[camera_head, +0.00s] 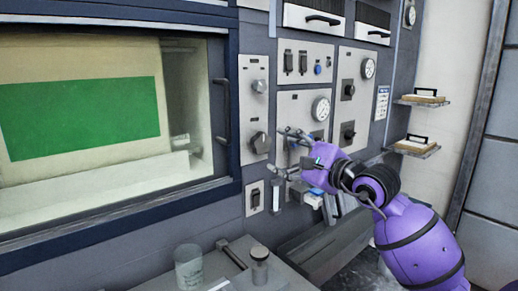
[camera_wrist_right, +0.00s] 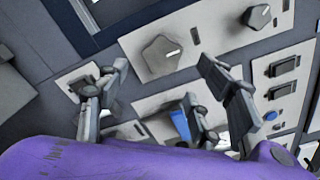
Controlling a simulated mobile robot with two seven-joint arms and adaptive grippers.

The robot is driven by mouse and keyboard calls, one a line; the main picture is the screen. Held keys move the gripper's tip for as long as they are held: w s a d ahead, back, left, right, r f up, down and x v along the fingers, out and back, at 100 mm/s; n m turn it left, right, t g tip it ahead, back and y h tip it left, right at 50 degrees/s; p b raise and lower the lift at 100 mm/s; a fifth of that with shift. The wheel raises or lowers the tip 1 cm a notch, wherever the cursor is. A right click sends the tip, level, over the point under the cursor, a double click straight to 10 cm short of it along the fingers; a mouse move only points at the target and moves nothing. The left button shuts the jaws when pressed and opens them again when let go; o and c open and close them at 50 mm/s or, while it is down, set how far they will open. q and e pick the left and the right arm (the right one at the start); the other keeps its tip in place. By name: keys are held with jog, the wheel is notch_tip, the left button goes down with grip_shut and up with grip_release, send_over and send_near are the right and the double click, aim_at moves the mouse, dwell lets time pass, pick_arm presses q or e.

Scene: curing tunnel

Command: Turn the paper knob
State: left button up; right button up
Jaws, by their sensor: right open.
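A tall light panel beside the window carries two grey knobs, an upper knob (camera_head: 259,86) and a larger lower knob (camera_head: 260,142). No readable label shows which one is the paper knob. My right gripper (camera_head: 279,151) is open and empty, just right of the lower knob in the head view. In the right wrist view the lower knob (camera_wrist_right: 162,57) has a white mark and lies ahead, between the spread fingers. The fingers appear apart from it. The upper knob (camera_wrist_right: 258,16) shows at the top right there. My left gripper is not in view.
A switch (camera_head: 255,198) sits below the lower knob. The window's handle (camera_head: 222,110) stands to the left. Gauges (camera_head: 320,108), more knobs and switches fill the panels at right. A clear cup (camera_head: 188,266) stands on the ledge in front.

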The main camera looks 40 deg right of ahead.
aim_at(263, 146)
jog(key=w, duration=0.4)
jog(key=w+p, duration=0.1)
jog(key=w, duration=0.1)
jog(key=shift+w+a+r, duration=0.1)
jog(key=shift+w+a, duration=0.05)
jog(key=shift+a, duration=0.15)
jog(key=shift+w, duration=0.5)
jog(key=c, duration=1.1)
jog(key=shift+a, duration=0.1)
